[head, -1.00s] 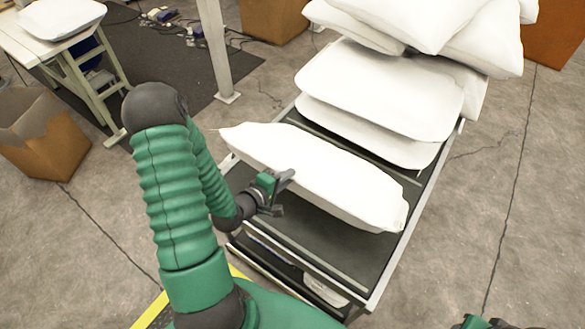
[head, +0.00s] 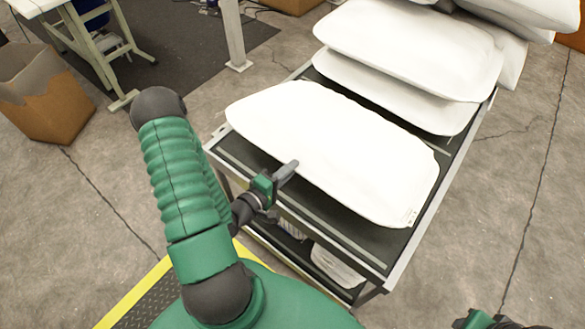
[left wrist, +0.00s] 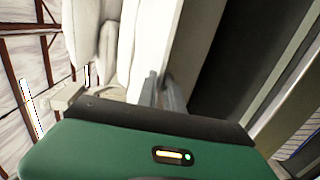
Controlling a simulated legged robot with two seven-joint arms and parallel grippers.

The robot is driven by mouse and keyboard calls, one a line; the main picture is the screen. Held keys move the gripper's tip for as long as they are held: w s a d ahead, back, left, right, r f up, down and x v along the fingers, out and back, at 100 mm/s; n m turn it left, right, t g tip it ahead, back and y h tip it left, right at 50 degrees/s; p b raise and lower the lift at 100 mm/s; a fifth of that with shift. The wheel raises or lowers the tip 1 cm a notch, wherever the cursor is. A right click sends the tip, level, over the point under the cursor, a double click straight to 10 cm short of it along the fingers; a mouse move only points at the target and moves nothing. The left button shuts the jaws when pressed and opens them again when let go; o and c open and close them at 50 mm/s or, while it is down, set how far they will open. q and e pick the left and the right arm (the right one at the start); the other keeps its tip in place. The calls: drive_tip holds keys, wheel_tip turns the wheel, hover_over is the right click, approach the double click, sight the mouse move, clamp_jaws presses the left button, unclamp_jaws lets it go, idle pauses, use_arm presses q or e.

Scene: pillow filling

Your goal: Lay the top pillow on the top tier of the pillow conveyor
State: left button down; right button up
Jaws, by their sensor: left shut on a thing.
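The white pillow (head: 335,150) is at the near end of the top tier of the pillow conveyor (head: 365,238), broad side up and nearly flat. I cannot tell if its whole underside rests on the tier. My left gripper (head: 287,170) is shut on the pillow's near edge, left of its middle. In the left wrist view, the fingers (left wrist: 163,92) are close together against white cloth (left wrist: 175,45). Several other pillows (head: 410,60) are piled farther back on the conveyor. Only part of my right gripper (head: 482,321) shows at the bottom edge.
The conveyor's lower tier holds a white pillow (head: 336,265). A grey post (head: 233,35) stands beyond the conveyor's left side. An open cardboard box (head: 42,105) and a pale table (head: 85,45) are at the left. A dark strip of the top tier is bare in front of the pillow.

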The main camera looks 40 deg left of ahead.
use_arm(q)
drive_tip(key=shift+t, duration=0.7)
drive_tip(key=f+b, duration=0.2)
drive_tip(key=s+f+b, duration=0.1)
drive_tip(key=f+b, duration=0.4)
drive_tip(key=b, duration=0.1)
drive_tip(key=shift+s+d+f, duration=0.2)
drive_tip(key=shift+d+f, duration=0.05)
drive_tip(key=shift+d, duration=0.1)
drive_tip(key=shift+s+a+f+b, duration=0.1)
drive_tip(key=shift+f+b, duration=0.25)
drive_tip(key=shift+b, duration=0.1)
drive_tip(key=c, duration=0.8)
unclamp_jaws()
drive_tip(key=shift+o, duration=0.2)
